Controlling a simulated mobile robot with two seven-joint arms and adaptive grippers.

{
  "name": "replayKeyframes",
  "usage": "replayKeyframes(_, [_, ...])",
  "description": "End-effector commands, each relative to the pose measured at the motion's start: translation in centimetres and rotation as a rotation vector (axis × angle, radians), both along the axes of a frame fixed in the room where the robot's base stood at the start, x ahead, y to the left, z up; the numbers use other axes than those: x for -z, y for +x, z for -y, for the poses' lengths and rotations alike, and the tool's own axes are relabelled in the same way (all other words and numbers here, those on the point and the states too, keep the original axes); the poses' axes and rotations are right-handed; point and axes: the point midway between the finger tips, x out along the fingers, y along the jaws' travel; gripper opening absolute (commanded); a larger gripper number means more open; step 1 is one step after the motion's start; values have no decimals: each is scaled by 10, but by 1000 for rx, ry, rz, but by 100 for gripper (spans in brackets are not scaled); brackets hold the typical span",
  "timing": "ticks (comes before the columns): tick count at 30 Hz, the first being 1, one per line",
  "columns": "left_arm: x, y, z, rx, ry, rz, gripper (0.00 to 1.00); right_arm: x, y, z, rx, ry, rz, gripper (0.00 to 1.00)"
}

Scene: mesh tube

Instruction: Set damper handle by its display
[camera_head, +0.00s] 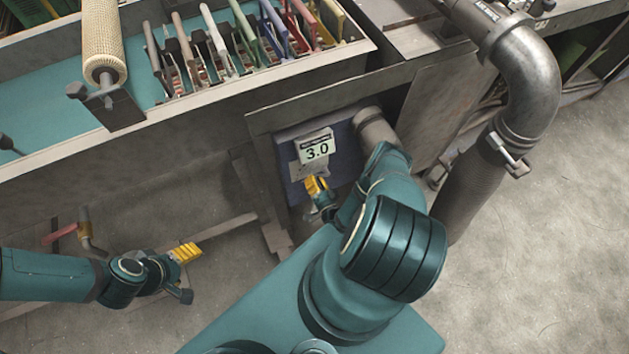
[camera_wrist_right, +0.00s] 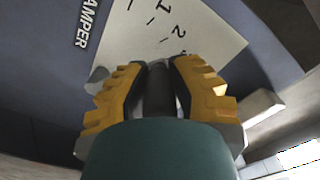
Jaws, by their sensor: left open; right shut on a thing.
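The display (camera_head: 317,149) reads 3.0 and sits on a blue damper panel (camera_head: 345,150) below the bench. My right gripper (camera_head: 317,186) is at the panel just under the display. In the right wrist view my right gripper (camera_wrist_right: 160,90) is shut on the dark damper handle (camera_wrist_right: 159,92), which stands between its yellow fingers. A white scale plate (camera_wrist_right: 165,35) with the marks 1 and 2 lies behind the handle, beside the lettering "AMPER" (camera_wrist_right: 88,22). The handle's far end is hidden. My left gripper (camera_head: 190,252) is open and empty at the lower left, away from the panel.
A bench with a teal trough (camera_head: 150,95) and several coloured-handled tools runs above the panel. A mesh roller (camera_head: 103,40) stands at its left. A grey duct (camera_head: 530,80) curves down at the right. A red-handled valve (camera_head: 60,233) is at the left. The floor at right is clear.

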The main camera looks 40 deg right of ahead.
Motion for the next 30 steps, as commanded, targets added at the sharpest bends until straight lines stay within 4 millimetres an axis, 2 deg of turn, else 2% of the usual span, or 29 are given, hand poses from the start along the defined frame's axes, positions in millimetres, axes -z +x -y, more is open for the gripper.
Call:
replayKeyframes(19, [1,1,0,0,0,1,65,-5,1,3,1,41,20,0])
replayKeyframes(20, [1,1,0,0,0,1,65,-5,1,3,1,41,20,33])
replayKeyframes(21, [1,0,0,0,0,1,65,-5,1,3,1,40,20,47])
replayKeyframes(22, [1,0,0,0,0,1,65,-5,1,3,0,40,19,56])
replayKeyframes(30, [1,0,0,0,0,1,65,-4,0,3,0,42,16,56])
